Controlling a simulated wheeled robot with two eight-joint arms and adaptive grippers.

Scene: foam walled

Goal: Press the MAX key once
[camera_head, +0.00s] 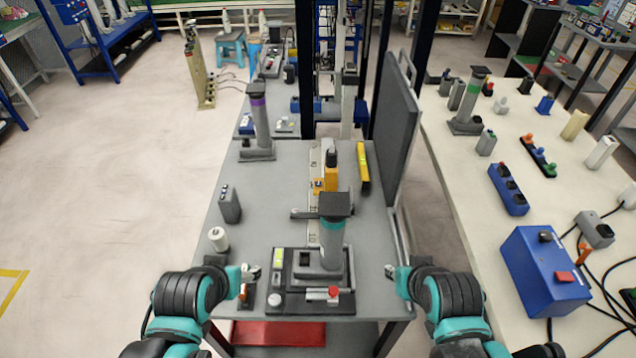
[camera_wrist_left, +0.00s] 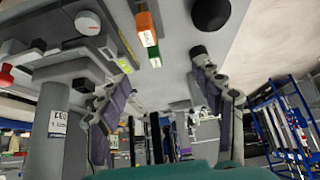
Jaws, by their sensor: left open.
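A dark device base (camera_head: 315,303) with a grey column (camera_head: 331,240) stands at the front of the grey table. It bears a yellow-green display (camera_head: 279,257), a white round button (camera_head: 275,300) and a red knob (camera_head: 333,291). No MAX lettering is legible, so I cannot tell which key it is. My left gripper (camera_head: 248,275) is just left of the base, empty. In the left wrist view its open fingers (camera_wrist_left: 160,100) are spread, with the white round button (camera_wrist_left: 88,22) beyond them at upper left. My right gripper (camera_head: 391,272) is at the table's right edge; its fingers are too small to judge.
An orange-and-white small block (camera_head: 243,292) lies by my left gripper, and it shows in the wrist view (camera_wrist_left: 147,28). A white cylinder (camera_head: 218,239) and grey box (camera_head: 230,205) stand at left. A dark panel (camera_head: 396,125) rises along the right edge.

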